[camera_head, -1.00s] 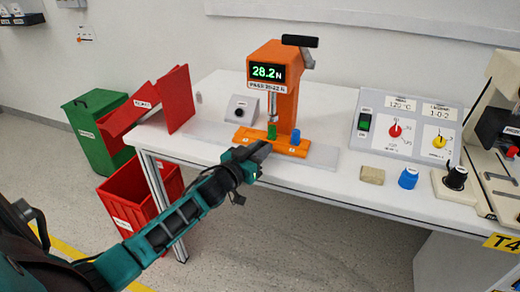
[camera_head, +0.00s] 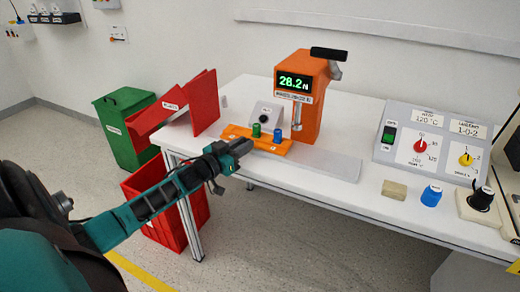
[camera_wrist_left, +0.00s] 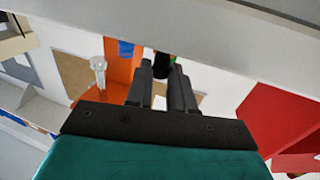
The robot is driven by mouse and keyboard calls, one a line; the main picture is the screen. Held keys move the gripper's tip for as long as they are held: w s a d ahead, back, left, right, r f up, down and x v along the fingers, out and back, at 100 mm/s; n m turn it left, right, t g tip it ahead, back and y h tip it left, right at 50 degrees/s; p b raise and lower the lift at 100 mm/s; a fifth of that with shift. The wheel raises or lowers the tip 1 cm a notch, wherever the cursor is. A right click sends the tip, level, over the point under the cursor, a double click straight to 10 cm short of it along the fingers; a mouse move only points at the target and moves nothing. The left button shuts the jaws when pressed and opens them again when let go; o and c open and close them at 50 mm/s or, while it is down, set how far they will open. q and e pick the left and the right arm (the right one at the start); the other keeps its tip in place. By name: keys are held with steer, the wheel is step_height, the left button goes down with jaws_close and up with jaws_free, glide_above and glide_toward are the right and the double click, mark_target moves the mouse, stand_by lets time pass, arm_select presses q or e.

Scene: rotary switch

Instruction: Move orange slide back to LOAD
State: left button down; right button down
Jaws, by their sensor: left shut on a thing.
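The orange slide (camera_head: 272,147) lies at the left end of its grey track (camera_head: 330,166), left of the press probe, and bears a green post (camera_head: 256,131) and a blue post (camera_head: 277,136). My left gripper (camera_head: 242,145) is at the slide's front left and shut on it. In the left wrist view a small dark piece sits between the fingers (camera_wrist_left: 162,72), with a bit of green just past it; the exact grip is partly hidden. The orange press (camera_head: 316,117) stands to the right and its display reads 28.2 N. No LOAD mark is legible. My right gripper is not in view.
A grey box with a black knob (camera_head: 265,115) stands just behind the slide. A control panel (camera_head: 436,142), a tan block (camera_head: 394,190) and a blue knob (camera_head: 431,195) are at right.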

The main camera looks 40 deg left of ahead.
arm_select(q)
steer(key=shift+s+a, duration=0.2)
steer(key=shift+a, duration=0.65)
steer(key=shift+s+a, duration=0.15)
steer(key=shift+a, duration=0.7)
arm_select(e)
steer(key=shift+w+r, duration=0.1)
arm_select(q)
steer(key=c, duration=1)
jaws_free()
steer(key=shift+s+a, duration=0.1)
steer(key=shift+s, duration=0.5)
steer(key=s+p, duration=0.2)
steer(key=s, duration=1)
steer(key=shift+a, duration=0.1)
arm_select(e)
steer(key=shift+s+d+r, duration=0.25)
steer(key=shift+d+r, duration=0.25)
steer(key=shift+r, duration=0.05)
arm_select(q)
steer(key=shift+w, duration=0.1)
